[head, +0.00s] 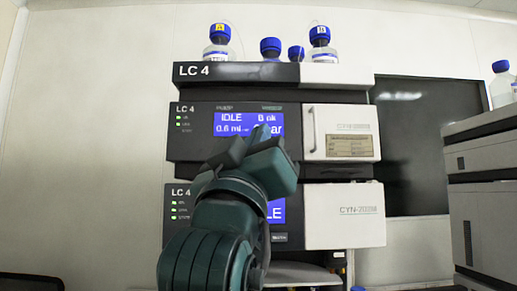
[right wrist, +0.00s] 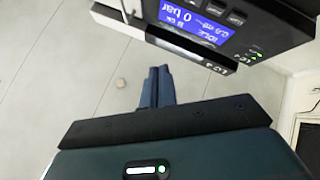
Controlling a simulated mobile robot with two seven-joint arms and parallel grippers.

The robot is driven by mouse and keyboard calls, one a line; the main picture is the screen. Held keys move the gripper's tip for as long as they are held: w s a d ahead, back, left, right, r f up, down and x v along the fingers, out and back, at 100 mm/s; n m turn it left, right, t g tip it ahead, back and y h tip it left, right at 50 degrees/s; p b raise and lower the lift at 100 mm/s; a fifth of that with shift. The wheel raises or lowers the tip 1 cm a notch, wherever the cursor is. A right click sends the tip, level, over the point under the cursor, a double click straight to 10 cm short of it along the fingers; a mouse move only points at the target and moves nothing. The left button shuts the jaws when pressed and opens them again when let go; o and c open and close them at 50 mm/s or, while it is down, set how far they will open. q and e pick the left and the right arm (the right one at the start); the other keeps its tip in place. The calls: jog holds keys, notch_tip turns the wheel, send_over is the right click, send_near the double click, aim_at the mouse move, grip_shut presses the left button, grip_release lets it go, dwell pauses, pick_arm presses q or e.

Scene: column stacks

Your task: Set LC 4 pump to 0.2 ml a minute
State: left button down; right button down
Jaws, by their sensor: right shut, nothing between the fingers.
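The LC 4 pump module (head: 190,146) is the upper dark unit of the stack in the head view. Its blue display (head: 234,123) reads IDLE, 0.6 ml and a bar value that is partly covered. In the right wrist view the display (right wrist: 197,18) appears upside down, with 0 bar legible and a row of dark buttons (right wrist: 215,9) beside it. My right gripper (head: 258,142) is in front of the pump's lower front and hides its keys in the head view. In the right wrist view its fingers (right wrist: 157,82) are together and empty, apart from the panel. My left gripper is not in view.
A second LC 4 module (head: 344,215) with a display sits below, partly hidden by my arm. Blue-capped bottles (head: 320,45) stand on the top tray (head: 240,72). A dark screen or window (head: 420,150) and another instrument stack (head: 484,190) are to the right.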

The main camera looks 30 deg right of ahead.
jog(key=w+d, duration=0.4)
jog(key=w, duration=0.3)
jog(key=shift+w+d+p, duration=0.3)
jog(key=shift+w+d, duration=0.05)
jog(key=shift+w, duration=0.1)
dwell(1.9)
jog(key=shift+w+d, duration=0.2)
jog(key=shift+w, duration=0.05)
jog(key=shift+w+d, duration=0.25)
jog(key=shift+w, duration=0.1)
dwell(0.8)
jog(key=shift+s+a, duration=0.1)
jog(key=shift+s, duration=0.05)
jog(key=shift+s+a, duration=0.35)
jog(key=shift+s, duration=0.2)
jog(key=shift+s+a+b, duration=0.15)
jog(key=shift+s+a, duration=0.3)
jog(key=shift+s, duration=0.25)
jog(key=shift+s+a+b, duration=0.15)
jog(key=shift+s+a, duration=0.25)
jog(key=shift+s, duration=0.35)
jog(key=shift+s+a+b, duration=0.15)
jog(key=shift+s+a, duration=0.3)
jog(key=shift+s, duration=0.25)
